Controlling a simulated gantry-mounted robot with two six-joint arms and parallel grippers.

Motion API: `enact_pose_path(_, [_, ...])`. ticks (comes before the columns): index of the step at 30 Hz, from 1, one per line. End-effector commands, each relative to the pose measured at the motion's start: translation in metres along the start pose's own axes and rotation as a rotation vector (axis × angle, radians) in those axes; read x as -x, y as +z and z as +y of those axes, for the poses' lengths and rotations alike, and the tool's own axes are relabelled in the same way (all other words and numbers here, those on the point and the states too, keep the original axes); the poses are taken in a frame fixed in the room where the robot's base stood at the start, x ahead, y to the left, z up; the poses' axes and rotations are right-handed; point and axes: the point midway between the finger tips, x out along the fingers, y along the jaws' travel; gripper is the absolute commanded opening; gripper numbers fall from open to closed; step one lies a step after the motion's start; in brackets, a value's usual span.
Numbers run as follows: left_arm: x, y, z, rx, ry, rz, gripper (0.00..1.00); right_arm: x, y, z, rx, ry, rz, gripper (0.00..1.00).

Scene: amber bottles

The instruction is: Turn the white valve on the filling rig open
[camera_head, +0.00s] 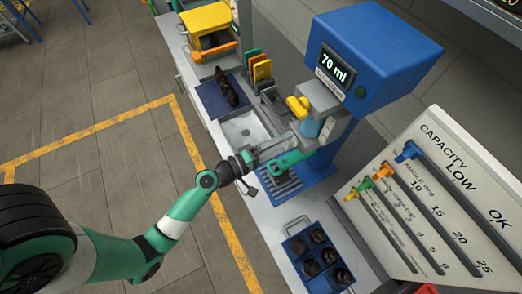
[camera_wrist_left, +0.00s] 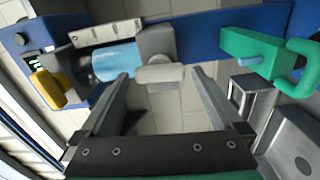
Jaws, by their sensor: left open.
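The filling rig (camera_head: 372,55) is a blue unit with a display reading 70 ml. The white valve handle (camera_wrist_left: 160,74) shows in the left wrist view, a short rounded bar on a grey body beside a light blue cylinder (camera_wrist_left: 115,60). My left gripper (camera_wrist_left: 161,80) is open, one finger on each side of the valve handle, with no clear contact. In the head view my left gripper (camera_head: 262,156) is at the rig's front, and the valve is hard to make out there. My right gripper is not in view.
A yellow handle (camera_head: 298,108) and a green lever (camera_head: 288,161) are close by on the rig. A blue crate of dark bottles (camera_head: 284,246) stands in front of a capacity board (camera_head: 440,165). A blue tray (camera_head: 208,100) lies left of a sink (camera_head: 242,130).

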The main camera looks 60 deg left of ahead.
Motion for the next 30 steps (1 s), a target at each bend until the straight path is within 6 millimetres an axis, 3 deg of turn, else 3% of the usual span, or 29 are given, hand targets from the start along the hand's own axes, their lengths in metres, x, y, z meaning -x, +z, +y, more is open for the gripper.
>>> enact_pose_path(5, [0.029, 0.000, -0.003, 0.001, -0.002, 0.005, 1.00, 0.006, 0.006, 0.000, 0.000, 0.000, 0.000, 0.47])
enact_pose_path(12, [0.088, -0.001, -0.004, 0.002, -0.001, 0.008, 1.00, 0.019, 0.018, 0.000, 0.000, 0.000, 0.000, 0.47])
enact_pose_path(15, [0.102, -0.002, -0.003, 0.001, -0.002, 0.007, 1.00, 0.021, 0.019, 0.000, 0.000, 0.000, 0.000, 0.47])
enact_pose_path(20, [0.113, 0.000, -0.001, 0.000, 0.000, 0.003, 1.00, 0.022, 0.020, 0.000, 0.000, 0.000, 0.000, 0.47])
enact_pose_path(30, [0.113, 0.000, 0.000, 0.000, 0.001, 0.001, 1.00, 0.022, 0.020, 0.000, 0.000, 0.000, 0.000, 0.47])
